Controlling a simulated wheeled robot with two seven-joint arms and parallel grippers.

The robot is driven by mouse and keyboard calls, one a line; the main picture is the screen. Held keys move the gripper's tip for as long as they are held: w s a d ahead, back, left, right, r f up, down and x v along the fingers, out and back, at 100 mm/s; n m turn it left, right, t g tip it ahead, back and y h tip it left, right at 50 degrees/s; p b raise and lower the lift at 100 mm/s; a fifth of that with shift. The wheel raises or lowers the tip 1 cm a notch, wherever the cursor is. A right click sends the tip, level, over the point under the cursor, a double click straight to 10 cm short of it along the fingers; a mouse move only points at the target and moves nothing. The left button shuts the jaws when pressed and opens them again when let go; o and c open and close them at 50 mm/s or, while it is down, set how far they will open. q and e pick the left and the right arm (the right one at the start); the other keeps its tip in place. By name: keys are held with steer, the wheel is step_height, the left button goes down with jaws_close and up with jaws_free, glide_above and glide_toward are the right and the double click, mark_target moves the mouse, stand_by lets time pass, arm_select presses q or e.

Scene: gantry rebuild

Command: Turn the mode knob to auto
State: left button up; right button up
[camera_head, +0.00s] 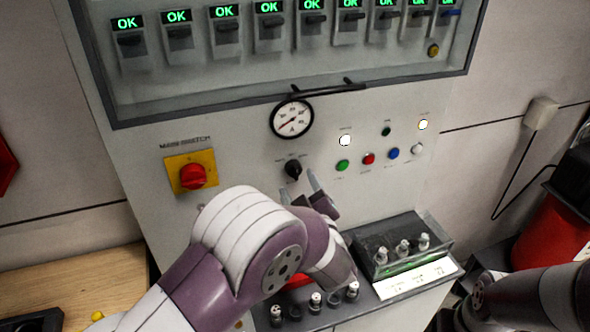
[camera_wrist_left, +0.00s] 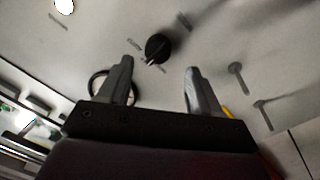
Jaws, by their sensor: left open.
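The mode knob (camera_head: 293,168) is a small black rotary knob on the pale panel, below the round gauge and right of the main switch. In the left wrist view the knob (camera_wrist_left: 158,47) lies just beyond the fingertips, in the gap between them, with its pale pointer mark toward the lower left. My left gripper (camera_head: 300,193) is open and empty, close below the knob in the head view. In the left wrist view both fingers (camera_wrist_left: 158,65) are apart and do not visibly touch the knob. The lettering by the knob is too small to read. My right gripper is not clearly in view.
The red main switch (camera_head: 192,176) on its yellow plate sits left of the knob. The gauge (camera_head: 292,119) is above. Several coloured buttons, including a green one (camera_head: 342,166), are to the right. A dark box (camera_head: 440,243) juts out below on the console.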

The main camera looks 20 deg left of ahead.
mark_target(296, 175)
arm_select(q)
steer(key=x, duration=0.3)
steer(key=shift+w+d+p, duration=0.2)
steer(key=shift+w+p, duration=0.15)
steer(key=shift+w+a, duration=0.15)
steer(key=shift+w, duration=0.25)
steer(key=shift+a, duration=0.3)
steer(key=shift+d, duration=0.1)
steer(key=c, duration=1)
steer(key=shift+c, duration=0.2)
